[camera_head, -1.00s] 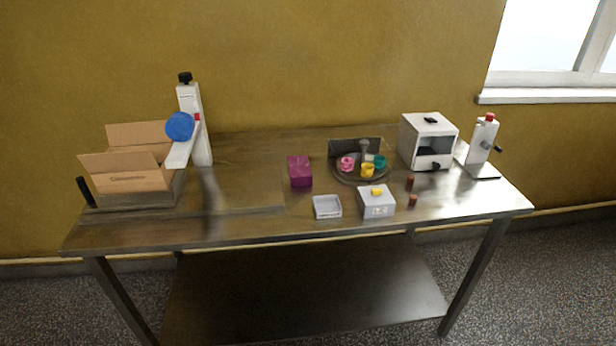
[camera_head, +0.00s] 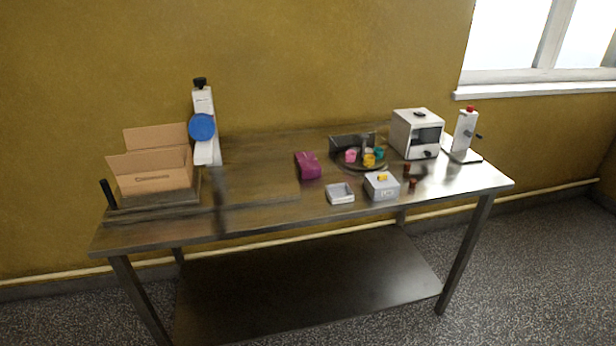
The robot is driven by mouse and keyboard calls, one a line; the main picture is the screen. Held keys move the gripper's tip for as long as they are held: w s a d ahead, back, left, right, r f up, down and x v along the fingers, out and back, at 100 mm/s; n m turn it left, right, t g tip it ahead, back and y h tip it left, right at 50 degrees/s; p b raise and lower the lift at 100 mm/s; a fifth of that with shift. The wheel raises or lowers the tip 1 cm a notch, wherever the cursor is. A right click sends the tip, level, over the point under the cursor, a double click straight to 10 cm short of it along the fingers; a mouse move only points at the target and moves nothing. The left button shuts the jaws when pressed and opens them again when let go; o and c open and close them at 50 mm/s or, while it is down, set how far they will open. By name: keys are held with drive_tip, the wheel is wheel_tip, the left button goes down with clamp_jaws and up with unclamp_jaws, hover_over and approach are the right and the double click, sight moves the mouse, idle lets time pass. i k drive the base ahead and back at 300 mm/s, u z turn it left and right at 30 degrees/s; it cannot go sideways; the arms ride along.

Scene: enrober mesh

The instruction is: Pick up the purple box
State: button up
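The purple box (camera_head: 308,165) sits on the metal table (camera_head: 260,187), a little right of its middle and left of a round dark tray. Nothing stands in front of it in this view. My gripper and arm are not in view.
An open cardboard box (camera_head: 152,170) stands at the left beside a white device with a blue disc (camera_head: 203,127). Right of the purple box are a round tray (camera_head: 352,162) with coloured cups, a shallow grey dish (camera_head: 340,194), a grey box (camera_head: 381,188), and a white oven-like machine (camera_head: 416,134).

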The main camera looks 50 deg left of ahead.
sight(309, 167)
drive_tip(key=k, duration=1.3)
drive_tip(key=z, duration=1.7)
drive_tip(key=k, duration=0.15)
drive_tip(key=u, duration=3.8)
drive_tip(key=i, duration=1)
drive_tip(key=u, duration=0.05)
